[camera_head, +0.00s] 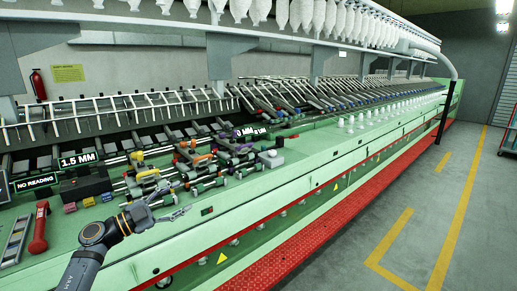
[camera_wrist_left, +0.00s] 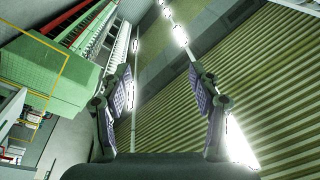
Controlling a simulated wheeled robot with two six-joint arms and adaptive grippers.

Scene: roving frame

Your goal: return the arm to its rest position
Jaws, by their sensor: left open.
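My left arm (camera_head: 90,250) comes in from the lower left of the head view, with its dark joint in front of the green machine's near edge. My left gripper (camera_head: 178,206) shows over the machine's green top, pointing to the right. In the left wrist view the two fingers of my left gripper (camera_wrist_left: 160,88) stand wide apart with purple pads. Nothing is between them; a corrugated roof and bright lights show behind. My right gripper is in neither view.
The long green machine (camera_head: 290,185) fills the left and middle, with several coloured tools on its top. Grey floor (camera_head: 400,225) is clear at right.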

